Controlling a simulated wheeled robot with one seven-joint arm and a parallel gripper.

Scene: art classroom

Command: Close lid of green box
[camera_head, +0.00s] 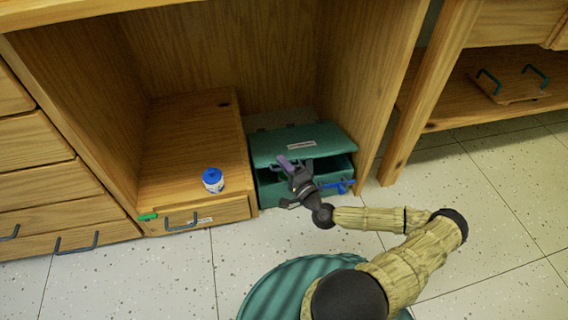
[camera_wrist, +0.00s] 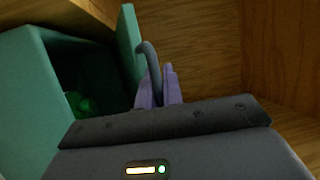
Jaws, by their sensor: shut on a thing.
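The green box (camera_head: 270,193) stands on the floor inside the wooden cabinet, at its right side. Its lid (camera_head: 325,137) is partly open, tilted above the box with a dark gap at the front. In the wrist view the open box (camera_wrist: 28,100) is at left and the lid (camera_wrist: 129,40) stands edge-on beside it. My gripper (camera_head: 284,163) is at the lid's front edge. Its purple fingers (camera_wrist: 158,90) are shut on a grey curved handle (camera_wrist: 149,58) at the lid. Something bright green (camera_wrist: 80,103) shows dimly inside the box.
A wooden box (camera_head: 190,140) with a drawer stands left of the green box. A white bottle with a blue cap (camera_head: 213,180) and a small green object (camera_head: 148,217) are on it. The cabinet's right wall (camera_head: 375,90) is close to the green box.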

